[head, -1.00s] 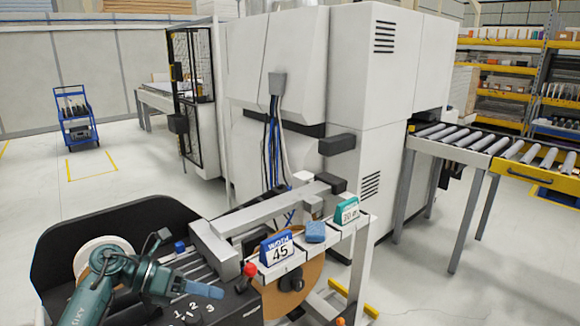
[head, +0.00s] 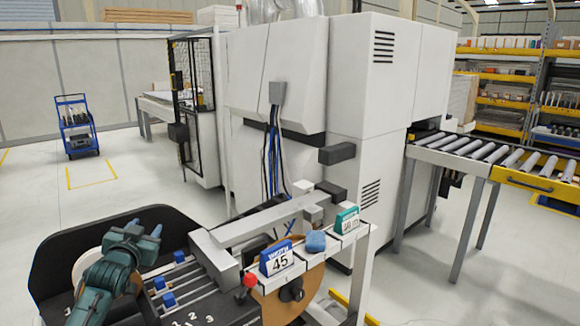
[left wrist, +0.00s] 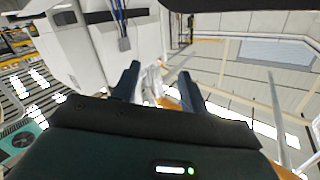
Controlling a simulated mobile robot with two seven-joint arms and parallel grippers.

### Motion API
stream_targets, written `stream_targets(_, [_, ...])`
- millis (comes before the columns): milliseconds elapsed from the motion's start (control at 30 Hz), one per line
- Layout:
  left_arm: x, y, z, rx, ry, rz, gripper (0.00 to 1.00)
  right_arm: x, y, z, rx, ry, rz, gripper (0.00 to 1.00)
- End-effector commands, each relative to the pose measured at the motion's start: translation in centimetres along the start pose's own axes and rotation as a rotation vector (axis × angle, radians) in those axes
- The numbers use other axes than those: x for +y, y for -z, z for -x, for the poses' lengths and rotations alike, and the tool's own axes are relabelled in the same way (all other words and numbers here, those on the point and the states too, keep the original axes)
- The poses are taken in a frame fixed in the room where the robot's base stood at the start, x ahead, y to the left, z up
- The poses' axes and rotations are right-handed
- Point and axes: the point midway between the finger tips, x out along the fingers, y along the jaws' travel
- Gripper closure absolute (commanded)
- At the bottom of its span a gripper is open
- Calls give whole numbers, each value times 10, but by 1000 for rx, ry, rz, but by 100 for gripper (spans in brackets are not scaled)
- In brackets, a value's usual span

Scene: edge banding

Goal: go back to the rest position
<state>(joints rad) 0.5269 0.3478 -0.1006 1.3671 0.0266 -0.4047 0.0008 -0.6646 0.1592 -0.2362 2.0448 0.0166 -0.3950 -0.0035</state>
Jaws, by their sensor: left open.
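My left gripper (head: 144,229) is at the lower left of the head view, raised above the black bin at the left end of the banding unit. Its two fingers stand apart and point away from me. In the left wrist view the two dark fingers (left wrist: 157,85) are apart with nothing between them. The wrist camera looks out past the machine towards the wall, and the picture is tilted. My right gripper is in neither view.
The edge bander (head: 280,75) fills the middle. A roller conveyor (head: 480,150) stands right. A blue cart (head: 76,125) stands far left.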

Motion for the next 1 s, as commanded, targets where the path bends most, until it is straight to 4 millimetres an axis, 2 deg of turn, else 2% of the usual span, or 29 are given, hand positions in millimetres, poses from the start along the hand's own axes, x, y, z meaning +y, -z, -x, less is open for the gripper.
stream_targets(33, [22,-25,12,-25,-34,-8,56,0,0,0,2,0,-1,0])
stream_targets(167, [60,-64,41,-66,-93,-9,56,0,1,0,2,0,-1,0])
stream_targets(267, [92,-96,71,-105,-146,-3,56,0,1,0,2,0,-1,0])
stream_targets(367, [127,-132,112,-154,-209,11,56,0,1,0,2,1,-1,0])
stream_targets(467, [164,-167,167,-214,-278,39,56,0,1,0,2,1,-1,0])
stream_targets(500, [178,-178,192,-239,-306,54,56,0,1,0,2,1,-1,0])
stream_targets(600, [208,-202,255,-304,-367,98,56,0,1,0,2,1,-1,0])
stream_targets(700, [229,-214,311,-362,-413,144,56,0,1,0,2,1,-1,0])
stream_targets(800, [241,-218,352,-406,-441,182,56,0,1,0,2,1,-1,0])
stream_targets(900, [247,-218,377,-435,-457,206,56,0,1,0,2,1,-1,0])
stream_targets(1000, [249,-218,388,-447,-463,218,56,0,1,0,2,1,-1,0])
